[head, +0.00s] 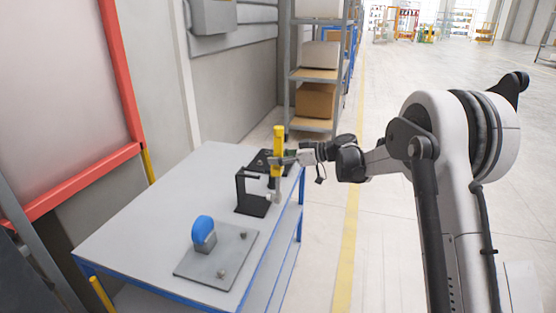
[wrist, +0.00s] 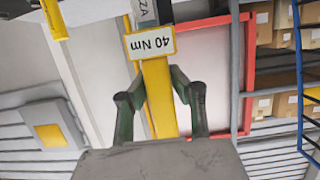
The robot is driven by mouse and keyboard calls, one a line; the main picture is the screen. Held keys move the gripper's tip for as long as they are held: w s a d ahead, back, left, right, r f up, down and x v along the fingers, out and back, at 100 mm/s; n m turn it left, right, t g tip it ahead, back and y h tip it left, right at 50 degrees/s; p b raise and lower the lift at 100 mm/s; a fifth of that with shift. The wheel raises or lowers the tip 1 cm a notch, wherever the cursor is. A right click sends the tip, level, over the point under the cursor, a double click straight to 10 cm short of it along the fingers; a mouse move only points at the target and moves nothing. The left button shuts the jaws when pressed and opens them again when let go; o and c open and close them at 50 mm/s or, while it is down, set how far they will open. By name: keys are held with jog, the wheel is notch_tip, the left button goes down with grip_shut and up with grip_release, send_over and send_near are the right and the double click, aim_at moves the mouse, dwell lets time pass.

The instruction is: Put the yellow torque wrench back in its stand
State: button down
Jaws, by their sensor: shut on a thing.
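The yellow torque wrench (head: 278,138) stands upright over the table, its yellow handle up and a grey lower part below. My gripper (head: 282,160) comes from the right and is shut on the wrench. In the wrist view, the two dark fingers of my gripper (wrist: 157,84) close around the yellow wrench (wrist: 158,105), which bears a "40 Nm" label. A black bracket-like stand (head: 242,190) is just left of the wrench's lower part. I cannot tell whether the wrench's lower end is inside the stand or in front of it.
The grey table (head: 150,215) has blue edges and clear room at its left. A grey plate (head: 205,270) carries a blue-topped piece (head: 203,230) and small knobs. Shelving with boxes (head: 315,100) stands beyond the table.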

jog(key=w+a+b, duration=0.1)
jog(key=w+a, duration=0.1)
jog(key=a, duration=0.6)
jog(key=shift+a, duration=0.3)
dwell(3.8)
jog(key=shift+f+b, duration=0.65)
jog(key=shift+b, duration=0.1)
dwell(0.9)
jog(key=c, duration=1.5)
grip_release()
jog(key=shift+f, duration=0.1)
jog(key=shift+c, duration=0.2)
